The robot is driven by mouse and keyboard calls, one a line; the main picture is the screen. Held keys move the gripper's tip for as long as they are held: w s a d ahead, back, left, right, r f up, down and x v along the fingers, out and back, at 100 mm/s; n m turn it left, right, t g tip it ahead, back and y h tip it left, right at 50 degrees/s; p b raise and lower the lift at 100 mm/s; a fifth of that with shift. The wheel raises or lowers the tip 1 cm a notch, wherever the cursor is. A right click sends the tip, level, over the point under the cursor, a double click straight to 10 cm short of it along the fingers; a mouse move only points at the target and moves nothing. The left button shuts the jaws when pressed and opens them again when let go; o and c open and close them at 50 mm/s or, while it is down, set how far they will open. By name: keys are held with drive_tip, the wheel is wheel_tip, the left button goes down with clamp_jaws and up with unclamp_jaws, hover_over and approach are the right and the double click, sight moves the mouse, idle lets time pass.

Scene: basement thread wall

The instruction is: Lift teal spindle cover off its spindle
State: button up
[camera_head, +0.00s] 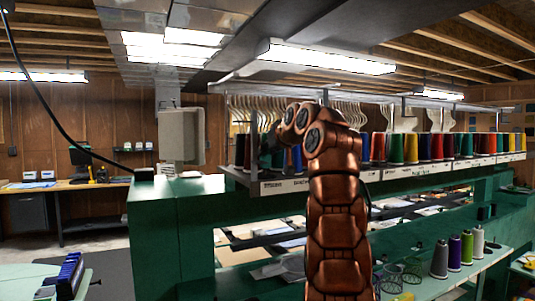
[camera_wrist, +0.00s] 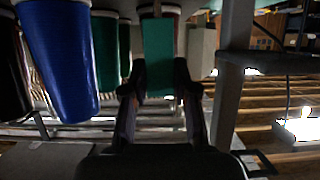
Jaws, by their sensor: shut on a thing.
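In the wrist view, the teal cover (camera_wrist: 158,50) is between the two dark fingers of my gripper (camera_wrist: 159,70). The fingers press on its two sides, so the gripper is shut on it. The wrist picture looks upside down, and the cover's end toward the top of the picture runs close to the rack. I cannot tell whether it is still around its spindle. In the head view, my copper arm (camera_head: 336,215) reaches up to the thread rack and hides the gripper and the cover.
A blue spool (camera_wrist: 60,60) and a green spool (camera_wrist: 106,50) stand beside the gripper. A grey rack post (camera_wrist: 232,70) is close on the other side. The rack shelf (camera_head: 420,181) carries a row of coloured spools. Several more spools (camera_head: 455,252) stand on a lower ledge.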

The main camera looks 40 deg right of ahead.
wheel_tip(320, 180, up, 15)
drive_tip(key=p, duration=1.5)
drive_tip(key=shift+r, duration=0.2)
